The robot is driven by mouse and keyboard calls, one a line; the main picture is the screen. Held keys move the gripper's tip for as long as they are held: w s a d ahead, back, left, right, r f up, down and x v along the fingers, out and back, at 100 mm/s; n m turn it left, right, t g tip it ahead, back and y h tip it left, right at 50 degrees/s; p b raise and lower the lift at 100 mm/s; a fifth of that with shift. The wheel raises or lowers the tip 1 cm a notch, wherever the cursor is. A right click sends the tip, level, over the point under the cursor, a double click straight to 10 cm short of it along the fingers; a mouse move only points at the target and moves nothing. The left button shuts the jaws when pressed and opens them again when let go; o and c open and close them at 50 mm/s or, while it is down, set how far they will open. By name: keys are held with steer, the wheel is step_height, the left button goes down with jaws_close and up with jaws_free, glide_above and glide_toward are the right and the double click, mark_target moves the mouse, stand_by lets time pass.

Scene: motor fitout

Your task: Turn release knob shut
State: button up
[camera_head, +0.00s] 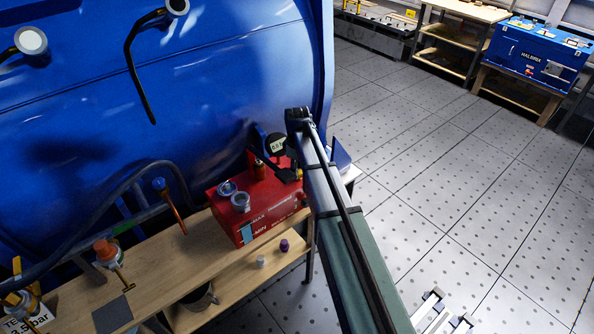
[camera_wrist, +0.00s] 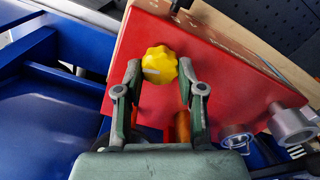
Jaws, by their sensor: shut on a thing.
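The red pump unit (camera_head: 262,212) stands on the wooden bench under the big blue tank. In the wrist view its red face (camera_wrist: 230,70) fills the middle. The yellow lobed release knob (camera_wrist: 160,62) sits on that face, with a short white mark on it. My gripper (camera_wrist: 160,72) has one finger on each side of the knob and is shut on it. In the head view my gripper (camera_head: 291,172) is at the right end of the red unit. My arm hides much of that end, and the knob is not clear there.
Two grey round fittings (camera_head: 240,201) stand on the unit's top, near a copper-coloured cylinder (camera_head: 259,169) and a dark gauge (camera_head: 276,145). The wooden bench (camera_head: 185,257) carries valves at left. Tiled floor (camera_head: 430,170) lies clear at right.

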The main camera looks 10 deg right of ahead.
steer(key=m+b, duration=0.1)
steer(key=m, duration=0.4)
steer(key=shift+f+m, duration=0.1)
steer(key=shift+m, duration=0.2)
steer(key=m+b, duration=0.1)
steer(key=m, duration=0.4)
steer(key=shift+d, duration=0.15)
steer(key=m, duration=0.5)
steer(key=shift+m+b, duration=0.35)
steer(key=shift+m, duration=0.05)
steer(key=shift+d+m, duration=0.1)
steer(key=shift+m, duration=2.1)
steer(key=o, duration=1.1)
steer(key=shift+o, duration=0.2)
